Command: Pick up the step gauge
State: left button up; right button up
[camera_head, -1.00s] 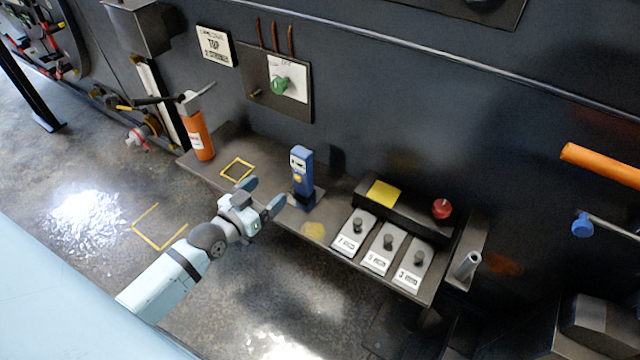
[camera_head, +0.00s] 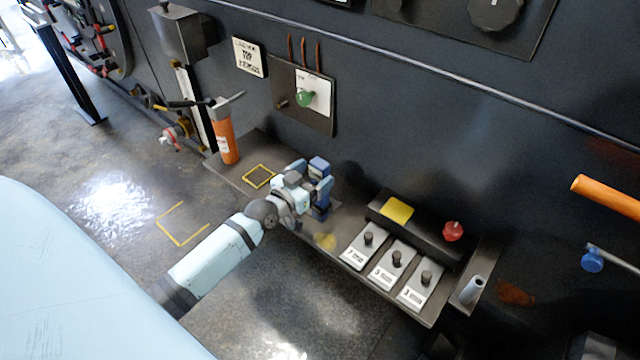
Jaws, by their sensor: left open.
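The step gauge, which I take to be the blue upright block (camera_head: 319,166), stands on the dark shelf (camera_head: 345,222) against the wall. My left gripper (camera_head: 313,180) reaches in from the left and is right at the block, with its open fingers about the block's sides. The gripper covers much of the block's front, so I cannot tell whether the fingers touch it. My right gripper is not in view.
An orange cylinder (camera_head: 228,140) stands at the shelf's left end, near a yellow-outlined square (camera_head: 259,177). Right of the block are several labelled switch plates (camera_head: 391,267), a yellow pad (camera_head: 397,210) and a red knob (camera_head: 453,231). An orange bar (camera_head: 605,196) juts out at far right.

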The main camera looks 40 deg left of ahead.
aim_at(325, 164)
pick_arm(q)
jog(key=w+p, duration=0.1)
jog(key=w, duration=0.4)
jog(key=shift+w+f, duration=0.1)
jog(key=shift+w, duration=0.05)
jog(key=shift+c, duration=0.2)
jog(key=c, duration=1.4)
